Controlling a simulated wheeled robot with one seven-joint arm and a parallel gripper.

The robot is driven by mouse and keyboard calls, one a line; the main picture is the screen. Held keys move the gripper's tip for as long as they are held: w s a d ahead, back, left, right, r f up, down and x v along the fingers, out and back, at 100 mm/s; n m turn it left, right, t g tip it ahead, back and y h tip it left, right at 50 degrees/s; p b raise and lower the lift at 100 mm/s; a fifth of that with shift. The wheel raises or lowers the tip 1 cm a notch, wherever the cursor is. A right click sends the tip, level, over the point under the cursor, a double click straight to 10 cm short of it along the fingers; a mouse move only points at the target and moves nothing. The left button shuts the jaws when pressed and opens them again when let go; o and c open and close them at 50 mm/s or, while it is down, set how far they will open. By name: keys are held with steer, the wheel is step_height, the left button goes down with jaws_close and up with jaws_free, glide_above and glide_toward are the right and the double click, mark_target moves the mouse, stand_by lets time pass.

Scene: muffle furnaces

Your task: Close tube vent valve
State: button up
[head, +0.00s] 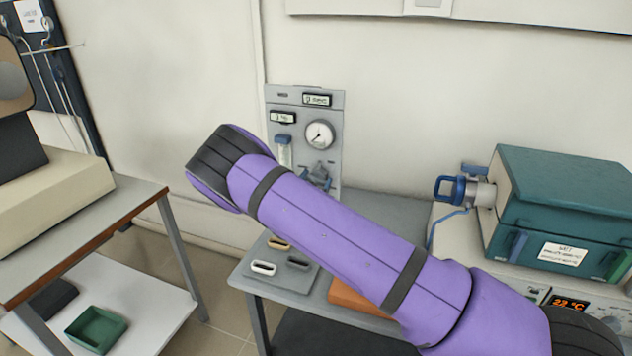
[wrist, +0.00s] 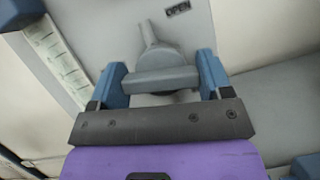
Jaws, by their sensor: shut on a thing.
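The grey valve handle (wrist: 160,80) is a bar on a round hub against the grey panel, with a pointed stem toward the top of the wrist view. My purple arm hides much of the gripper there.
The panel carries a round gauge (head: 319,134) and a flow tube (head: 284,151). A teal furnace (head: 555,185) with a blue-handled metal fitting (head: 481,193) stands at right. A small grey tray (head: 289,282) sits on the bench. A green bin (head: 96,328) lies on the lower left shelf.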

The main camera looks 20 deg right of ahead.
steer(key=shift+f+n+t+y, duration=0.1)
steer(key=shift+n+t+y, duration=0.55)
steer(key=shift+n, duration=0.95)
steer(key=shift+n+y, duration=0.25)
steer(key=shift+n, duration=0.05)
steer(key=o, duration=0.9)
steer(key=v, duration=1.1)
steer(key=shift+w, duration=0.1)
